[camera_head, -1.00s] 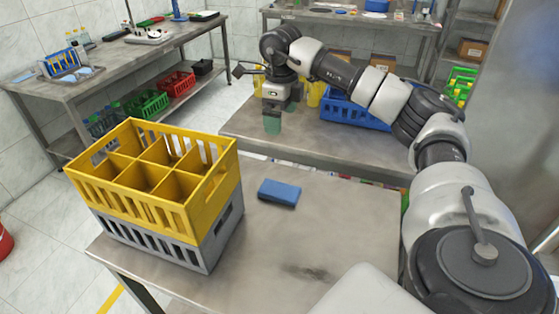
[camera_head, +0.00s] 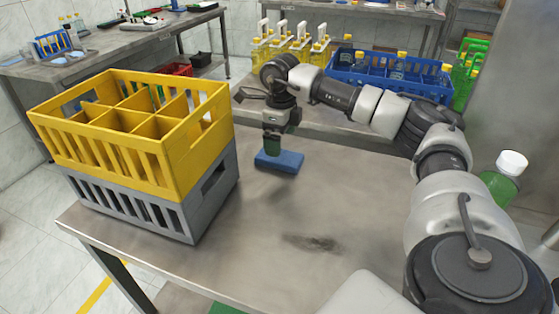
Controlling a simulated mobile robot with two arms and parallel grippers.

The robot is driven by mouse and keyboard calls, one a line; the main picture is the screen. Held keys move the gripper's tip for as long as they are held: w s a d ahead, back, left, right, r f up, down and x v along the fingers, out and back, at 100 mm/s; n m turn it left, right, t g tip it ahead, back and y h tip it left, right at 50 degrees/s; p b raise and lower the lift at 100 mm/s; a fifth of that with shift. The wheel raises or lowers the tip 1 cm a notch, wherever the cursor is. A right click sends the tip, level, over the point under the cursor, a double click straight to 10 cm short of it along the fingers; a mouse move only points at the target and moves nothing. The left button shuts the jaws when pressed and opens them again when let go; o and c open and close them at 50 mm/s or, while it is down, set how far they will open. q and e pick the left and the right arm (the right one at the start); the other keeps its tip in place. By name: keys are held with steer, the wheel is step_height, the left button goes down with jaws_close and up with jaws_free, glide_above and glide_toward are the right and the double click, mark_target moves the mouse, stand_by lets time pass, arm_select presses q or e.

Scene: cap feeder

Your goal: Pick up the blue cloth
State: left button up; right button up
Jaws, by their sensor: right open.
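The blue cloth (camera_head: 279,162) is a folded block lying on the metal table, right of the crates. My right gripper (camera_head: 272,150) points down over the cloth's upper left part, with its fingertips at or just above the top face. It is open, and I cannot tell whether the tips touch the cloth. My left gripper is not in view.
A yellow divided crate (camera_head: 150,134) sits on a grey crate (camera_head: 212,193) at the left of the table (camera_head: 330,205). A dark smudge (camera_head: 312,242) marks the tabletop. Behind are a blue crate (camera_head: 385,84) with bottles and several yellow containers. The table's middle is clear.

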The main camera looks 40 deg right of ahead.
step_height(320, 180, down, 5)
steer(key=shift+a, duration=0.15)
steer(key=shift+f, duration=0.3)
steer(key=c, duration=1)
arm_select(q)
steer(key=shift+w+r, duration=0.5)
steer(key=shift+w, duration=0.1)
arm_select(e)
steer(key=shift+o, duration=0.2)
steer(key=shift+r, duration=0.1)
